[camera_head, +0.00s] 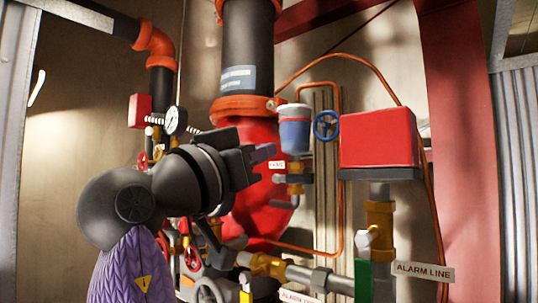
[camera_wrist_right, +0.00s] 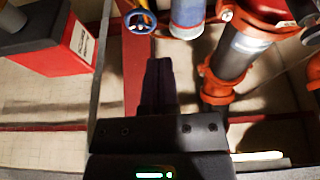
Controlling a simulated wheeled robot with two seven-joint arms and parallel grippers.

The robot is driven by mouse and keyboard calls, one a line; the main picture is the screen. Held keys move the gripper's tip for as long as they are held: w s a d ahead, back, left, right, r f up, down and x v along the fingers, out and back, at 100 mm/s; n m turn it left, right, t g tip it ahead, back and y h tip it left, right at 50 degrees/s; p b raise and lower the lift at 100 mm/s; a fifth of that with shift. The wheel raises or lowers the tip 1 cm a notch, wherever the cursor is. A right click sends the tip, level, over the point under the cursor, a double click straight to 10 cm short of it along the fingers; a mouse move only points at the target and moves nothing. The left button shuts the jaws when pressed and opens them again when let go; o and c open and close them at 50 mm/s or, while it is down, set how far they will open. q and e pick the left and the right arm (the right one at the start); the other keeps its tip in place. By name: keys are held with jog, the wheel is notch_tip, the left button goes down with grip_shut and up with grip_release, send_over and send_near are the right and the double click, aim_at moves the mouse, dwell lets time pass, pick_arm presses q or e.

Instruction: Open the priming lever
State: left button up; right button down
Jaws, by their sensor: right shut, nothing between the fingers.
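My right gripper (camera_head: 264,153) reaches into the middle of the head view, its fingers together and pointing right, with nothing between them. Its closed dark fingers also show in the wrist view (camera_wrist_right: 158,75). A small label (camera_head: 277,165) sits just right of the fingertips, its text hard to read. Near it is a brass fitting (camera_head: 295,188) below a blue and white cup (camera_head: 295,133). I cannot tell for certain which part is the priming lever. Depth between fingertips and fitting is unclear, and no contact is visible. My left gripper is not in view.
A red box (camera_head: 378,138) and a blue handwheel (camera_head: 326,125) are right of the gripper. A large red vessel (camera_head: 255,205) stands behind. A green handle (camera_head: 363,280) is near the ALARM LINE tag (camera_head: 423,271). Valves and a gauge (camera_head: 176,120) crowd the left.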

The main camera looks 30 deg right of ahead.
notch_tip(320, 180, up, 3)
jog(key=p, duration=0.3)
send_over(299, 178)
jog(key=a, duration=0.1)
jog(key=f, duration=0.4)
jog(key=shift+s+a+f, duration=0.2)
jog(key=shift+s+f, duration=0.05)
jog(key=shift+s, duration=0.1)
